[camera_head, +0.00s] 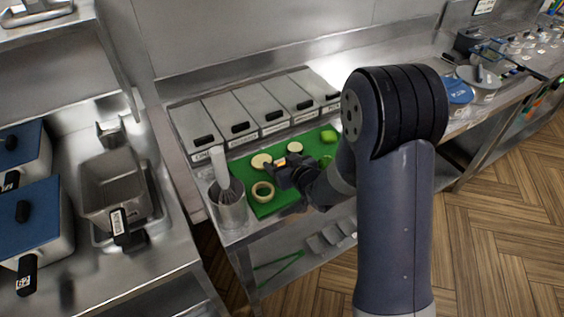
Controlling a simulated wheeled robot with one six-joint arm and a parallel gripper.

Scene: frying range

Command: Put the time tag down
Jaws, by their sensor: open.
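My gripper (284,172) is open at the left end of my arm, low over a green board (263,208) on the steel counter. A small pale piece with an orange mark (295,147) shows at the top of the gripper; I cannot tell whether it is the time tag or part of the gripper. No tag can be made out for certain on the board. A cream-coloured ring, like a tape roll (257,197), lies on the board just left of the gripper. My arm hides the board's right part.
Several lidded steel bins (230,112) line the back of the board. Round pale pieces (261,160) and a green item (329,136) lie on the board. A fryer basket (112,184) and blue-lidded fryers (40,215) are at left.

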